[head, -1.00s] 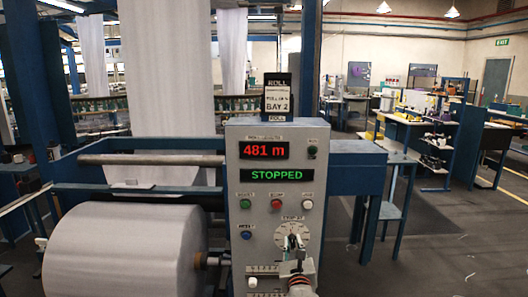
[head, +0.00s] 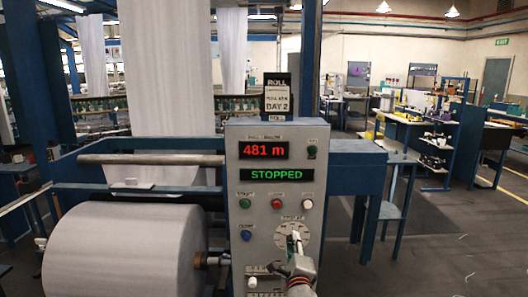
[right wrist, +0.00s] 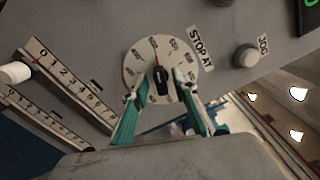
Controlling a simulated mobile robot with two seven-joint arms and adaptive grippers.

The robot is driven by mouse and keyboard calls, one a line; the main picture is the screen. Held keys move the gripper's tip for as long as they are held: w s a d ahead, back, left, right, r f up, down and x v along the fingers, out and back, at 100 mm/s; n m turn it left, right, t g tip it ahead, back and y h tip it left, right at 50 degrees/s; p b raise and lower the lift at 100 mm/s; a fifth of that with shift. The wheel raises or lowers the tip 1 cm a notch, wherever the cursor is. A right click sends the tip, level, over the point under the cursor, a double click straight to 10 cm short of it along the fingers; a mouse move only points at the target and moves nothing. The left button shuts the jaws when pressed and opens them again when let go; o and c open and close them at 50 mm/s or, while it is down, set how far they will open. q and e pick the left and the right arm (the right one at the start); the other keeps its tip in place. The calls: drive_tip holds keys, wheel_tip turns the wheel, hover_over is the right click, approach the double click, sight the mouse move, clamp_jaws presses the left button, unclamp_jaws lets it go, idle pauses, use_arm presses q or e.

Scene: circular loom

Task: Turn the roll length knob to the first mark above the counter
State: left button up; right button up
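The roll length knob (right wrist: 160,80) is a black knob on a round white dial (right wrist: 140,72) marked "STOP AT". A thin red line shows on the dial just beyond the knob; the dial numbers are too small to read surely. My right gripper (right wrist: 160,87) has its two teal fingers apart, one on each side of the knob; I cannot tell if they touch it. In the head view the gripper (head: 294,246) covers part of the dial (head: 294,226). The counter (head: 264,150) shows 481 m in red. My left gripper is out of view.
A green display (head: 276,175) reads STOPPED. Several buttons sit above the dial, and a JOG button (right wrist: 246,56) is near it. A numbered scale (right wrist: 70,85) lies beside the dial. A large white fabric roll (head: 125,250) is left of the panel.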

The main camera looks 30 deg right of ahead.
drive_tip(key=v, duration=0.7)
